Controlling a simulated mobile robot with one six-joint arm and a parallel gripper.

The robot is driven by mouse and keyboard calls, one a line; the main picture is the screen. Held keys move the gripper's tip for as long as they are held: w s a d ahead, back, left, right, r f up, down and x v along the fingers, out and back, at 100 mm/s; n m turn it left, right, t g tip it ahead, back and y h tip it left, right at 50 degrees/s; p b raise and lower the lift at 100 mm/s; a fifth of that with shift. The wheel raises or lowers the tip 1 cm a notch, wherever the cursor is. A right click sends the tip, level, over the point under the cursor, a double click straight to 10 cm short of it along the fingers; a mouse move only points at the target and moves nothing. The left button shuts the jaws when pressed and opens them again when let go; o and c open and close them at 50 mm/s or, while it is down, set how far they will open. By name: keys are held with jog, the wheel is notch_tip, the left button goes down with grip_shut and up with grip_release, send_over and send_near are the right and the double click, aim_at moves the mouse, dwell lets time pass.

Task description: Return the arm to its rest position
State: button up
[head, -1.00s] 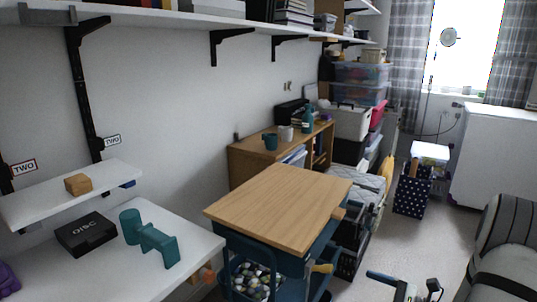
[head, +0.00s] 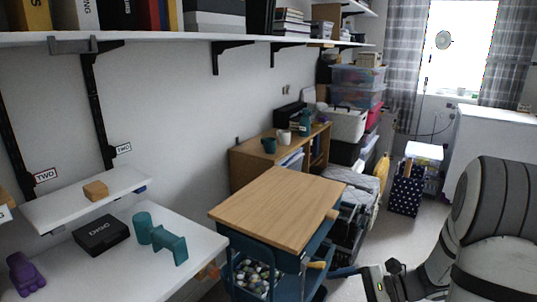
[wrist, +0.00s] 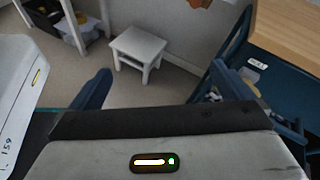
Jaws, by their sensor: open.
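My arm (head: 491,221), grey with dark bands, is bent at the right of the head view. My gripper (head: 350,283) is low in that view, to the right of the wooden-topped cart (head: 275,208). In the wrist view my gripper (wrist: 160,72) shows two dark blue fingers spread wide apart. Nothing is between them; the floor and a small white stool (wrist: 138,46) show beyond. Part of the gripper is cut off by the bottom edge of the head view.
The cart's blue frame stands close to my gripper. A white table (head: 190,240) at left bears a black case (head: 101,235) and a teal dumbbell-like object (head: 160,238). A small shelf (head: 120,183) holds a wooden block (head: 95,190). A spotted bin (head: 406,190) stands on open floor.

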jog(key=s+a+r+n+g+h+p, duration=0.4)
jog(key=s+r+n+h+p, duration=0.3)
jog(key=r, duration=0.5)
jog(key=s+d+r+n+t+h+p, duration=0.1)
jog(key=s+r+n+t+h+p, duration=0.1)
jog(key=r, duration=0.4)
jog(key=s+d+r+n+t+h+p, duration=0.1)
jog(key=s+r+n+t+h+p, duration=0.1)
jog(key=r+n+p, duration=0.5)
jog(key=s+h, duration=0.1)
jog(key=h, duration=0.1)
jog(key=shift+s+n+t+h, duration=0.3)
jog(key=shift+d, duration=0.1)
